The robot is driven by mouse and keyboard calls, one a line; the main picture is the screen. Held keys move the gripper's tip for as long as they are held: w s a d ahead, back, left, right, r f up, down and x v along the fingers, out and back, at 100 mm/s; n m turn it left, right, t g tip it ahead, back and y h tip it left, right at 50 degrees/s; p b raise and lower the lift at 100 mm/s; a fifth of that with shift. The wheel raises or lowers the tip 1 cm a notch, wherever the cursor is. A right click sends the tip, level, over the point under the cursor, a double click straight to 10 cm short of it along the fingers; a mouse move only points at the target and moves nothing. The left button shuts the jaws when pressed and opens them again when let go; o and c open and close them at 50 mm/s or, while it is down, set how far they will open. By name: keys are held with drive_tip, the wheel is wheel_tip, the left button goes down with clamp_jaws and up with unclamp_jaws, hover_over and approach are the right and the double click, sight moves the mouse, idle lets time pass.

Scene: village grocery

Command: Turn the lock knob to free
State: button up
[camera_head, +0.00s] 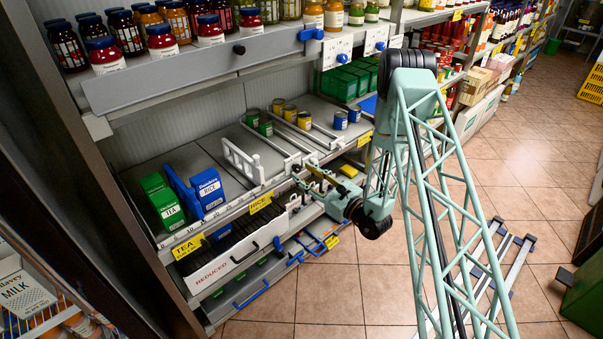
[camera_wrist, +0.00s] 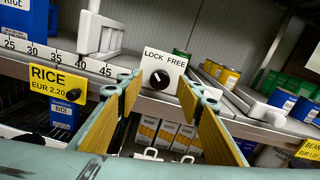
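In the wrist view, a dark round lock knob (camera_wrist: 159,79) sits on a white plate (camera_wrist: 176,62) marked LOCK on the left and FREE on the right. The plate is on the shelf's front edge. A small white mark on the knob appears to point up and left, toward LOCK. My gripper (camera_wrist: 160,86) is open, with its yellow-padded fingers on either side of the knob and nothing held. I cannot tell whether the fingertips reach the knob. In the head view, my gripper (camera_head: 312,178) is at the shelf's front edge, and I cannot make out the knob there.
A yellow RICE tag (camera_wrist: 57,82) hangs left of the plate. A white divider (camera_wrist: 98,34) stands on the shelf behind it. Cans (camera_wrist: 226,76) stand to the right. Cartons (camera_wrist: 164,134) show below, between my fingers. In the head view, open tiled floor (camera_head: 330,285) lies in front.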

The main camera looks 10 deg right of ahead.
drive_tip(key=shift+x, duration=0.9)
drive_tip(key=shift+c, duration=0.7)
drive_tip(key=c, duration=0.7)
